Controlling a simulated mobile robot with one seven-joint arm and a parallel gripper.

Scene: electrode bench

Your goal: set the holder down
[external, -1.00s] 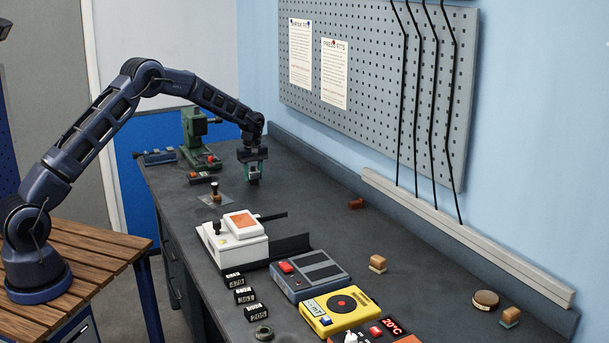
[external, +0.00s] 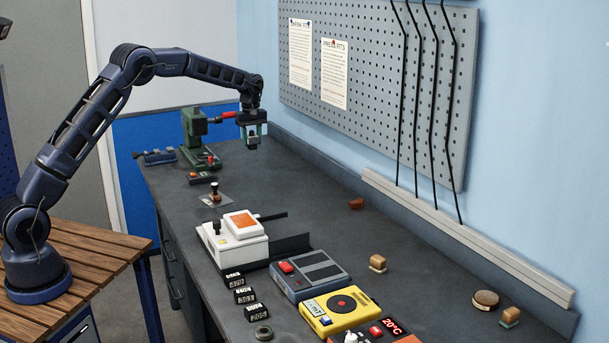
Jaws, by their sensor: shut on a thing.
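My gripper (external: 252,131) is over the far part of the dark bench, to the right of the green press. It points down and is shut on the holder (external: 252,142), a small dark and greenish piece that shows just below the fingers. The fingers hide much of the holder. It appears to hang above the bench top, but the exact gap cannot be told from this view.
The green press (external: 194,130) with a red handle (external: 229,115) stands left of my gripper.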

